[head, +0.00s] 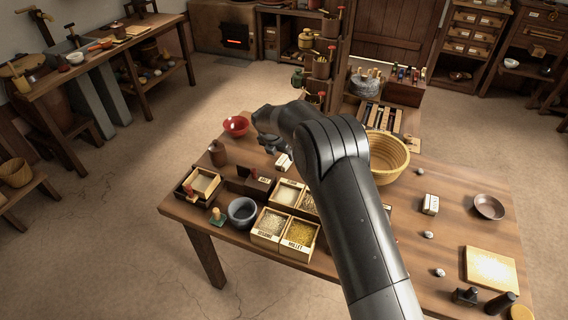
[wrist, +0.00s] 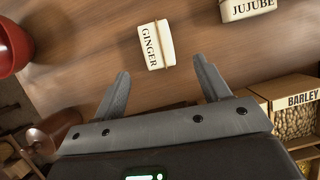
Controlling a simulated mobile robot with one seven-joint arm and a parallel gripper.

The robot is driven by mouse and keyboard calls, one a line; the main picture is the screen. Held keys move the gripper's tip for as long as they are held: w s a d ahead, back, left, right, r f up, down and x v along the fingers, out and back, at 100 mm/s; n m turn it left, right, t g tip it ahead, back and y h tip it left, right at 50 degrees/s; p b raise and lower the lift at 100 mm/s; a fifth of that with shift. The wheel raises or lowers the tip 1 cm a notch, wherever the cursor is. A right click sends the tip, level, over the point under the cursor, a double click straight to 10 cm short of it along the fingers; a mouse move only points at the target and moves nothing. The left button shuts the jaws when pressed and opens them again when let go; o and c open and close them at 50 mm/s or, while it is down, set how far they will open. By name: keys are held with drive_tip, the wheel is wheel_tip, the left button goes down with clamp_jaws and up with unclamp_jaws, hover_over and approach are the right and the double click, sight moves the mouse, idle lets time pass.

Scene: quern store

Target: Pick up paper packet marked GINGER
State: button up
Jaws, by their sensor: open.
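My arm hides part of the table there.
A JUJUBE packet (wrist: 248,9) lies to the right of the GINGER packet. A red bowl (wrist: 12,48) is at the left and a BARLEY box (wrist: 292,90) at the right. A yellow basket (head: 388,160) stands right of my arm. Bare tabletop surrounds the packet.

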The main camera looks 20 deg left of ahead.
sight(284, 160)
drive_tip(key=shift+w+x, duration=0.15)
drive_tip(key=shift+x, duration=1.55)
drive_tip(key=shift+w+x, duration=0.1)
drive_tip(key=shift+x, duration=1.6)
drive_tip(key=shift+a+r, duration=0.1)
drive_tip(key=shift+a, duration=0.05)
drive_tip(key=c, duration=1.1)
